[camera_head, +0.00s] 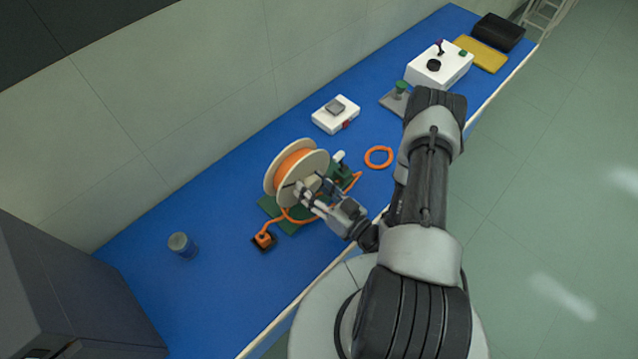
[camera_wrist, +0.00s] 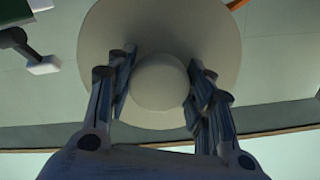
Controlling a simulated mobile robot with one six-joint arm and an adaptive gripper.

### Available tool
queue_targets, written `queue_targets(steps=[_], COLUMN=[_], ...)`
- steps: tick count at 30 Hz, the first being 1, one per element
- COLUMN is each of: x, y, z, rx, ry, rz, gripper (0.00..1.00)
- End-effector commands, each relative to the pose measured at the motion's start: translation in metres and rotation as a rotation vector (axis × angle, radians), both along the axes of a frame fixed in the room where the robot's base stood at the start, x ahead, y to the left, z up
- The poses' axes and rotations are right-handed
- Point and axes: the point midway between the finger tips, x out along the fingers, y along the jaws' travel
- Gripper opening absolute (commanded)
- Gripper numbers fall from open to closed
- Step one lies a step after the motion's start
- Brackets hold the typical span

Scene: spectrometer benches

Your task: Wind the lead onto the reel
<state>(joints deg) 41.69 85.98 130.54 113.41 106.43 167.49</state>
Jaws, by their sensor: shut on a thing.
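The reel (camera_head: 297,168) has pale cream flanges and stands upright on a green base (camera_head: 289,227) on the blue bench. Orange lead (camera_head: 287,168) lies wound around its core. More orange lead (camera_head: 294,217) runs in front of the base to a small orange end piece on a black pad (camera_head: 264,241). My gripper (camera_head: 308,190) is at the reel's near face. In the wrist view my gripper (camera_wrist: 159,85) has its fingers on both sides of a round pale knob (camera_wrist: 159,82), shut on it. The pale flange (camera_wrist: 213,35) is behind the knob.
An orange ring (camera_head: 378,157) lies right of the reel. A white box with a grey top (camera_head: 336,115) stands behind. A white control box (camera_head: 439,66), yellow tray (camera_head: 481,54) and black case (camera_head: 498,32) are farther right.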

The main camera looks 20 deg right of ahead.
Motion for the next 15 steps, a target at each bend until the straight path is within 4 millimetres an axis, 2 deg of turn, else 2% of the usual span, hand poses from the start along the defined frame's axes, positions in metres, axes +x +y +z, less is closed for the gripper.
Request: queue_targets(steps=[14, 15], x=[0.0004, 0.0004], y=[0.0029, 0.0029], z=[0.0006, 0.0006], rx=[0.015, 0.015], ry=[0.003, 0.003], rz=[-0.001, -0.001], gripper=[0.05, 0.48])
